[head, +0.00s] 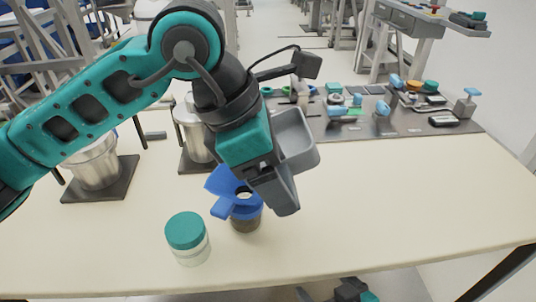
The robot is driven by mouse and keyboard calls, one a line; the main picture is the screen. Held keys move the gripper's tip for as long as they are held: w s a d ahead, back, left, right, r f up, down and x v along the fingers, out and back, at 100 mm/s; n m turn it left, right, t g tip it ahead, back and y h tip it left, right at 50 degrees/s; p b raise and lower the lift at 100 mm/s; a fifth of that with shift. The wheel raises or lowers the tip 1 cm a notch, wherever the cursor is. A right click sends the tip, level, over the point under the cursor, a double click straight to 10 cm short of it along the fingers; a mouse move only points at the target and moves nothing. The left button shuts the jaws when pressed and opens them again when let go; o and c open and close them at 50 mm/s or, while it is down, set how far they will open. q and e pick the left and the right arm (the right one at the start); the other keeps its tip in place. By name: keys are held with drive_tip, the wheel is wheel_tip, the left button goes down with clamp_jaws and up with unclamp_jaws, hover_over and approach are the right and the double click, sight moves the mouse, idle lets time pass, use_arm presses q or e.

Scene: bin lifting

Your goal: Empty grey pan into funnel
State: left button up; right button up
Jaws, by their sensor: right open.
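My left arm reaches in from the left. Its gripper (266,172) holds the grey pan (298,140) in the air, steeply tilted, above and beside the blue funnel (222,183); its fingertips are mostly hidden. The funnel sits on a small jar with dark contents (245,222). The pan's inside shows only in part, and I cannot tell whether anything is left in it. My right gripper (352,291) is open, low at the bottom edge of the picture, beyond the table's front edge and away from the objects.
A clear jar with a teal lid (187,235) stands left of the funnel. Metal containers (93,163) stand on dark plates at the left. A dark mat (400,129) with several small parts lies at the back right. The table's right side is clear.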

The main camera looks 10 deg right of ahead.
use_arm(q)
drive_tip(key=shift+d+y, duration=0.2)
drive_tip(key=shift+y, duration=0.1)
drive_tip(key=shift+a+f, duration=0.1)
drive_tip(key=shift+f, duration=0.05)
use_arm(e)
drive_tip(key=shift+r, duration=0.3)
use_arm(q)
drive_tip(key=shift+d+y+p, duration=0.2)
drive_tip(key=shift+y+p, duration=0.3)
drive_tip(key=shift+y, duration=0.3)
drive_tip(key=y, duration=0.1)
drive_tip(key=f+y, duration=0.1)
drive_tip(key=shift+d+f+y, duration=0.3)
drive_tip(key=shift+a, duration=0.1)
use_arm(e)
drive_tip(key=shift+w+r, duration=0.1)
drive_tip(key=shift+r, duration=0.7)
